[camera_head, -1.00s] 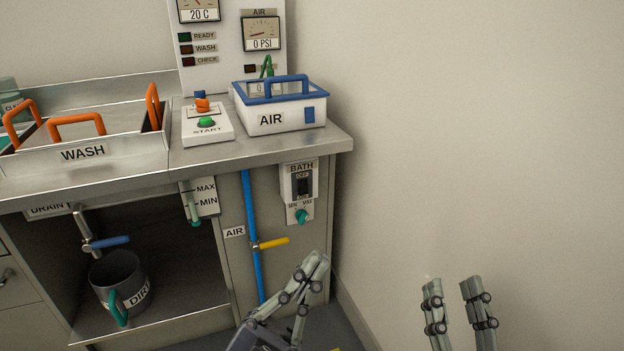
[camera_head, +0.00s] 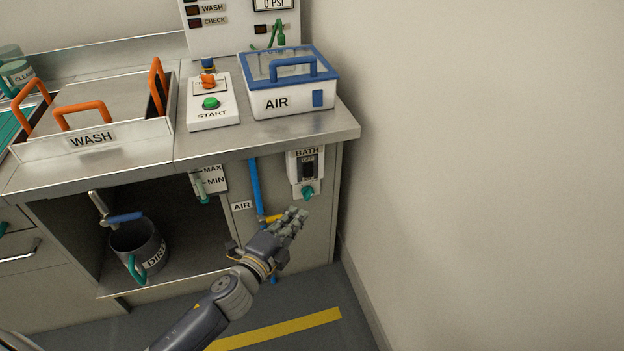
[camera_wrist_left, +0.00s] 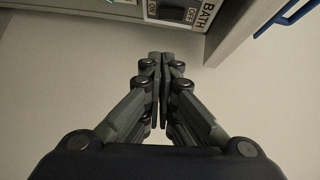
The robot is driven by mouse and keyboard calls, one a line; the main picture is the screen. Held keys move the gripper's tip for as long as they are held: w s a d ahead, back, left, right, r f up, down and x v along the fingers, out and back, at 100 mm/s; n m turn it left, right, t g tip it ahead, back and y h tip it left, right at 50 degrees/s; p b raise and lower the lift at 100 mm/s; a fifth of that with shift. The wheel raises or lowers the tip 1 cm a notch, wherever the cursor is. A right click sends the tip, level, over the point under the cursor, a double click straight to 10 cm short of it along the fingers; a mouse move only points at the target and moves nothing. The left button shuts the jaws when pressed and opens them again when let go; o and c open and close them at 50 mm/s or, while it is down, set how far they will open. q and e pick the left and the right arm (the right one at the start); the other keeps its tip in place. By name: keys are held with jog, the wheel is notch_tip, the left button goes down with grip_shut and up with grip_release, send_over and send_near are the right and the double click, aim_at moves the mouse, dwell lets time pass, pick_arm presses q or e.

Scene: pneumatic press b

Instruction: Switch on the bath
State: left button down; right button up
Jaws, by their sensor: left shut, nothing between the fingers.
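The BATH panel (camera_head: 291,169) is a white box on the cabinet's front, near its right end. It carries a dark switch (camera_head: 308,167) and a teal knob (camera_head: 307,191) below it. In the left wrist view the BATH label (camera_wrist_left: 207,14) and the dark switch (camera_wrist_left: 172,12) show at the top edge, with OFF lettering beside the switch. My left gripper (camera_head: 298,216) is shut and empty, just below and slightly left of the knob in the head view. In the wrist view its closed fingertips (camera_wrist_left: 160,56) are apart from the panel. My right gripper is out of view.
A blue air pipe (camera_head: 255,184) with a yellow valve handle (camera_head: 272,218) runs down left of the panel. The countertop (camera_head: 250,141) overhangs above, holding the AIR box (camera_head: 285,103) and START panel (camera_head: 212,119). A wall (camera_head: 450,170) stands right; space before it is clear.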

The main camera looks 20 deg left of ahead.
pick_arm(q)
jog(key=b, duration=0.1)
send_near(309, 171)
jog(key=w+d+f, duration=0.2)
jog(key=w+d, duration=0.1)
jog(key=d, duration=0.3)
jog(key=shift+w+a+f+b, duration=0.1)
jog(key=shift+w+a+b, duration=0.2)
jog(key=shift+w+a, duration=1.05)
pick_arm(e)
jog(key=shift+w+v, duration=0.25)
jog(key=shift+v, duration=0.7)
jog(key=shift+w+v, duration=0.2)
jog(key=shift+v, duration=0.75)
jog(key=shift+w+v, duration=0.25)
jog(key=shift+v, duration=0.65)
pick_arm(q)
jog(key=shift+w+d, duration=0.1)
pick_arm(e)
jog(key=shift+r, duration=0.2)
pick_arm(q)
jog(key=shift+f+b, duration=0.1)
jog(key=shift+b, duration=0.2)
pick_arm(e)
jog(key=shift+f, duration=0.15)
